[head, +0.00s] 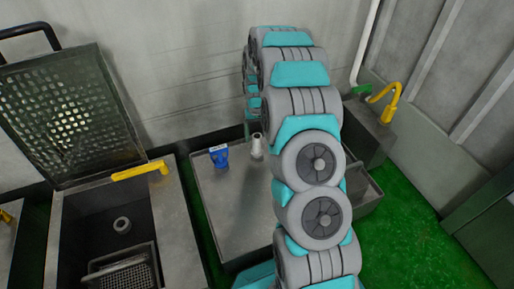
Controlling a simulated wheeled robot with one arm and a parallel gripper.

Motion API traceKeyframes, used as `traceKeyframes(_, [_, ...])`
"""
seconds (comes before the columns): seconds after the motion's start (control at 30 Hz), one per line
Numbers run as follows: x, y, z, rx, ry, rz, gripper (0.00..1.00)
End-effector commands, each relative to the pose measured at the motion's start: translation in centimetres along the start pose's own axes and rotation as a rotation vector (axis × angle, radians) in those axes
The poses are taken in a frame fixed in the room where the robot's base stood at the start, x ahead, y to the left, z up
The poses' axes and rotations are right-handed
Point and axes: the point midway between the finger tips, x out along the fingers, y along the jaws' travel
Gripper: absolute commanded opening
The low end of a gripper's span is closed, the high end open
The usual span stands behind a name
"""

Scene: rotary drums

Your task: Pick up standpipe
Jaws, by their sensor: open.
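A short pale grey pipe-like piece, likely the standpipe (257,147), stands upright on the grey metal table, close to the right of a blue fitting (219,156). My teal and grey arm rises through the right middle of the view and bends back down behind itself. My gripper (253,128) shows only as a small dark part at the arm's far end, just above the pale piece. It is open, and the jaws are mostly hidden. I cannot tell whether they touch the piece.
The grey table (225,215) is otherwise bare where visible. On the left stands an open metal tank (185,225) with its perforated lid (65,120) raised and a yellow handle (140,171). A yellow tap (388,100) and white pipe (369,40) are at right. Green floor (410,225) is clear.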

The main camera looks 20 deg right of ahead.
Motion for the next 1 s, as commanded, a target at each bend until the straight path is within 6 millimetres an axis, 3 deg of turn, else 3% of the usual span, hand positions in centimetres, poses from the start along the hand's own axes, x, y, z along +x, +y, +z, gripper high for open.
traceKeyframes(0.5, [5.7, -0.2, 0.1, 0.0, -0.002, 0.0, 0.8])
traceKeyframes(0.73, [5.8, -0.2, 0.0, 0.0, 0.001, 0.0, 0.8])
traceKeyframes(1.0, [5.8, -0.2, 0.0, 0.0, 0.002, 0.0, 0.5])
